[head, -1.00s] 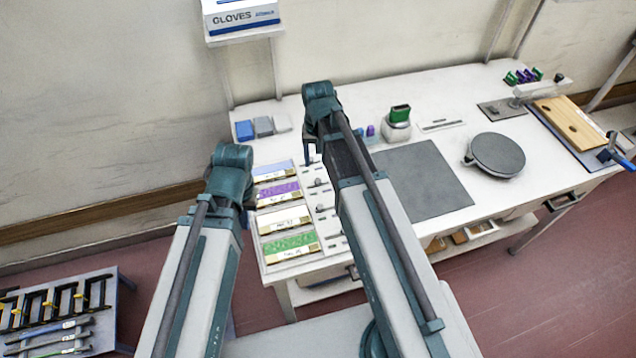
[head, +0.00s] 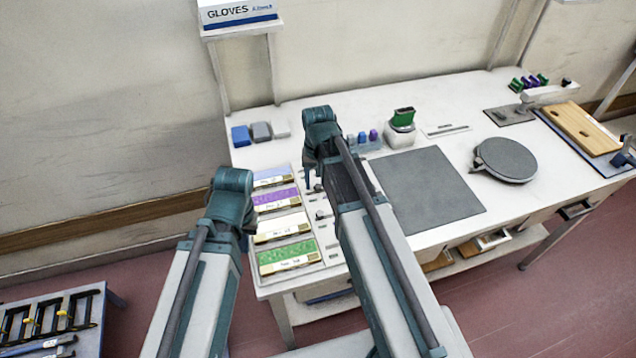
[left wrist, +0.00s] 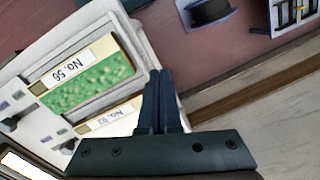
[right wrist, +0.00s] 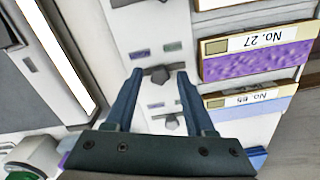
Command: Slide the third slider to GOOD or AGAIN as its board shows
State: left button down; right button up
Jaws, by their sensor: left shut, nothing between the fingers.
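A column of boards lies at the bench's left end: a pale blue one (head: 272,179), a purple one (head: 275,198) marked No. 27, a white one (head: 281,228), and a green one (head: 288,256) marked No. 56. Small slider knobs run along their right side. My right gripper (right wrist: 158,74) is open, its fingertips on either side of a knob near the purple board (right wrist: 262,58); contact is unclear. Another knob (right wrist: 172,121) lies below it. My left gripper (left wrist: 160,72) is shut and empty, beside the green board (left wrist: 92,82) in the left wrist view. The arms hide some knobs in the head view.
A dark mat (head: 428,188) and a round turntable (head: 505,159) lie to the right on the bench. Blue and grey blocks (head: 260,131) stand behind the boards. A tool rack (head: 50,315) stands at lower left.

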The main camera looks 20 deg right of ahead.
grip_shut()
dwell(1.2)
